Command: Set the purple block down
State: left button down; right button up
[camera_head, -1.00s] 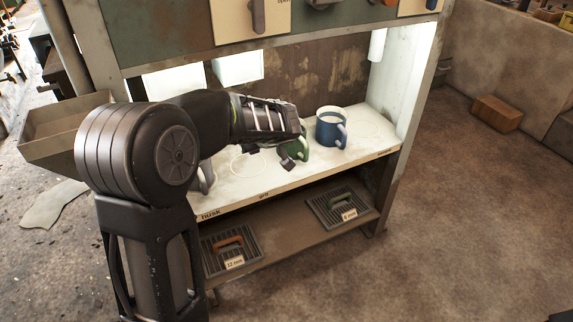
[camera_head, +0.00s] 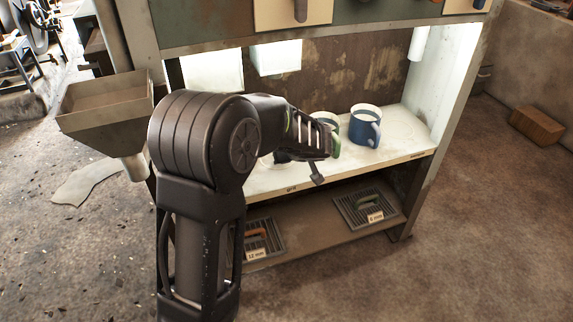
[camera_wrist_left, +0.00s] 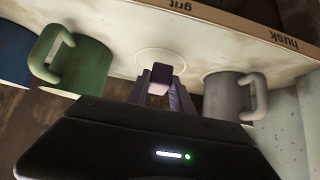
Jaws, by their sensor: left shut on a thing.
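The purple block (camera_wrist_left: 161,73) is a small dark purple piece at the tips of my left gripper (camera_wrist_left: 161,92) in the wrist view. The gripper is shut on it, and it shows in front of a pale ring mark (camera_wrist_left: 146,56) on the white shelf. I cannot tell whether the block touches the shelf. A green mug (camera_wrist_left: 85,66) stands left of the gripper and a grey mug (camera_wrist_left: 226,96) stands right of it. In the head view my left arm hides the block and the grey mug. My right gripper is not in view.
A blue mug (camera_head: 362,128) stands beside the green mug on the white shelf (camera_head: 400,143). Free shelf lies right of the blue mug. A lower shelf (camera_head: 300,243) holds two grates with handles. A metal hopper (camera_head: 105,112) is at the left.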

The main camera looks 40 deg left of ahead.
pick_arm(q)
jog(key=shift+f+b, duration=0.6)
jog(key=shift+f, duration=1.25)
jog(key=shift+f, duration=0.1)
jog(key=c, duration=1.1)
grip_release()
jog(key=shift+r, duration=0.2)
jog(key=p+v, duration=0.2)
jog(key=v, duration=1)
jog(key=shift+f, duration=0.1)
